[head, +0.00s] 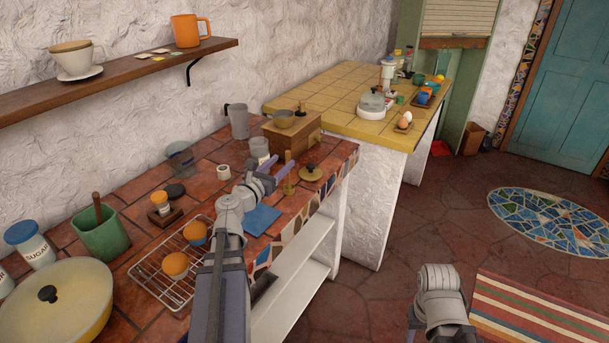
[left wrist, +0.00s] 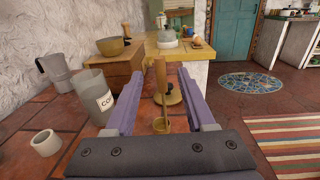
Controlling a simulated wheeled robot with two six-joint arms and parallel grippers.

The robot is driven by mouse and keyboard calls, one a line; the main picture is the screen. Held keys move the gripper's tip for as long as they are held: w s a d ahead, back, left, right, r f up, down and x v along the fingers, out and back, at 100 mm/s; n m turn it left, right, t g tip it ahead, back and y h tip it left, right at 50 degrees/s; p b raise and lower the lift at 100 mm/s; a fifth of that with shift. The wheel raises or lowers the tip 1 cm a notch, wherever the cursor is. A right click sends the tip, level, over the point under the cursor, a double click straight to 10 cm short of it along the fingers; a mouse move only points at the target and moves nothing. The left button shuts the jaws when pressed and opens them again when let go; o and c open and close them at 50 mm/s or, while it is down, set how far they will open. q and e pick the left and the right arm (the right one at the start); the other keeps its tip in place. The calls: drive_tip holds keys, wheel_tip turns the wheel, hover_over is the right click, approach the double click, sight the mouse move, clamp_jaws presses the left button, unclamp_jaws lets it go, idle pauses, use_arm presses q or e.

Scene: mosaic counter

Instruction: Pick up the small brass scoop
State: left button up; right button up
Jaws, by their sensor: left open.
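The small brass scoop (left wrist: 161,125) stands upright on the tiled counter, its wooden handle pointing up. In the head view its handle (head: 288,170) shows near the front edge, beside my left gripper's fingertips. My left gripper (head: 280,174) is open. In the left wrist view its two purple fingers (left wrist: 158,75) lie on either side of the scoop's handle, with the bowl low between them; I cannot tell whether either finger touches it. My right arm is at the lower right, and only a sliver of its gripper (head: 410,335) shows at the bottom edge.
A brass lid with a dark knob (head: 311,173) lies just beyond the scoop. A wooden box (head: 292,132) with a bowl on top stands behind. A glass jar (left wrist: 97,98) and a white cup (left wrist: 46,142) are at left. A blue cloth (head: 262,219) lies nearer.

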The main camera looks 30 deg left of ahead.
use_arm(q)
drive_tip(key=w, duration=0.7)
drive_tip(key=shift+w, duration=0.4)
drive_tip(key=shift+d, duration=0.1)
drive_tip(key=shift+c, duration=0.2)
clamp_jaws()
